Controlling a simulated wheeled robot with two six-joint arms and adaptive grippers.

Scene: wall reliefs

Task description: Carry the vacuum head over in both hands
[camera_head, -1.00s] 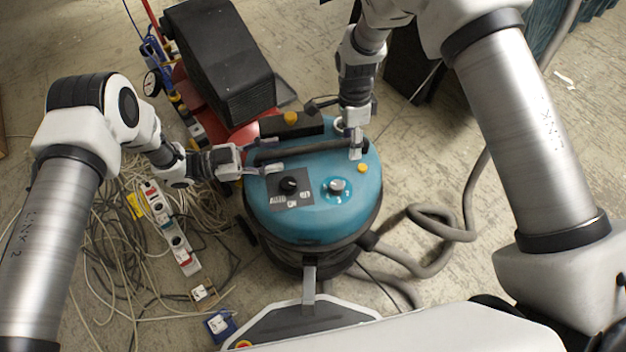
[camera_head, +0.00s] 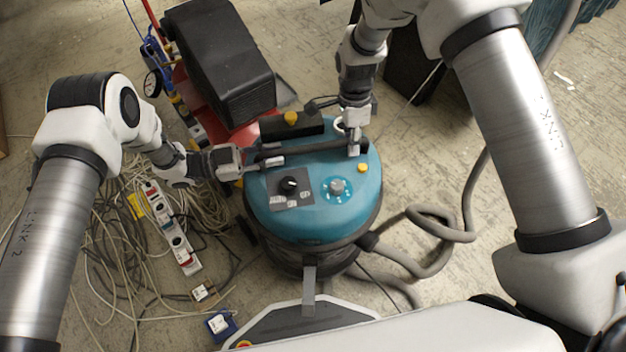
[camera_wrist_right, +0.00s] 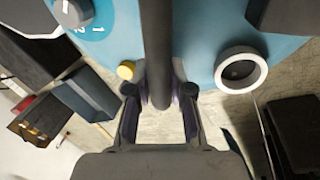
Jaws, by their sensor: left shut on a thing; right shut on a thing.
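The vacuum head (camera_head: 325,205) is a round teal cover with knobs and a dark bar handle (camera_head: 312,151) across its top. It sits on the dark drum of the vacuum. My left gripper (camera_head: 268,161) is shut on the left end of the handle. My right gripper (camera_head: 354,147) is shut on the handle near its right end. The right wrist view shows the handle (camera_wrist_right: 156,45) running between the fingers of my right gripper (camera_wrist_right: 160,100). The fingertips are partly hidden by the handle there.
A black and red machine (camera_head: 222,65) stands close behind on the left. Tangled cables and a power strip (camera_head: 172,225) lie on the floor at left. A grey hose (camera_head: 440,225) curls on the floor at right. Bare floor shows further right.

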